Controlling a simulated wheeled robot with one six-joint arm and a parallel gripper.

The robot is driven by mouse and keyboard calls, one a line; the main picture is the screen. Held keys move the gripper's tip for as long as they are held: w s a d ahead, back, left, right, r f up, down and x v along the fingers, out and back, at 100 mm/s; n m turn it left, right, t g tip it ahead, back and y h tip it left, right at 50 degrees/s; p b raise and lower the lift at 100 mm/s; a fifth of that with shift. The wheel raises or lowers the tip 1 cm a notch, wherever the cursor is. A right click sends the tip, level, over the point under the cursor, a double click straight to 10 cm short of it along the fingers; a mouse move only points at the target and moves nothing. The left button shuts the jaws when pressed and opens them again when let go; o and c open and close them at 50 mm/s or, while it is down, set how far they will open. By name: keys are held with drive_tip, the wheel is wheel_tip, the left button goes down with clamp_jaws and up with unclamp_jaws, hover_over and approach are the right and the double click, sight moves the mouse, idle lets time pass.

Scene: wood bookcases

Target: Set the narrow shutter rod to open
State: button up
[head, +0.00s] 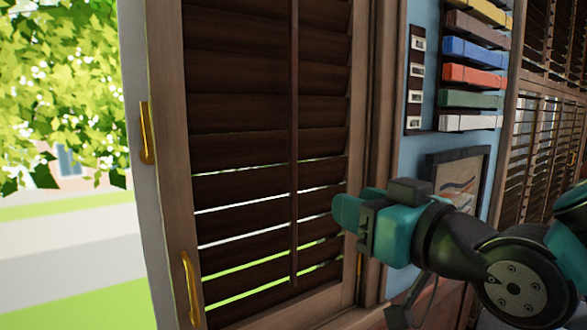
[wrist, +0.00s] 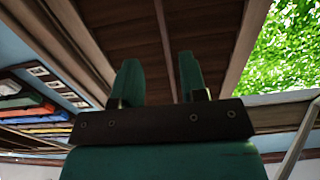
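A shutter panel (head: 170,150) with dark brown slats fills the middle of the head view. Its narrow vertical rod (head: 294,140) runs down the front of the slats; it also shows in the wrist view (wrist: 163,30) as a thin line. The upper slats lie nearly flat against each other, while thin bright gaps show between the lower ones. My gripper (head: 345,212) is right of the rod, near its lower part. In the wrist view my gripper (wrist: 158,68) has its two teal fingers apart and empty, with the rod appearing between them but apparently beyond the tips.
Brass handles (head: 147,132) sit on the panel's left edge. Right of the frame are colored blocks (head: 473,52), a dark switch strip (head: 415,80) and a framed picture (head: 460,175). Another slatted shutter (head: 545,130) stands far right. Open outdoors lies left.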

sight(295, 182)
drive_tip(key=p+x, duration=0.7)
drive_tip(key=x, duration=0.7)
drive_tip(key=shift+w+a, duration=0.15)
drive_tip(key=shift+w+a+p, duration=0.25)
drive_tip(key=shift+w+p, duration=0.05)
drive_tip(key=shift+w, duration=0.05)
drive_tip(key=shift+c, duration=0.2)
clamp_jaws()
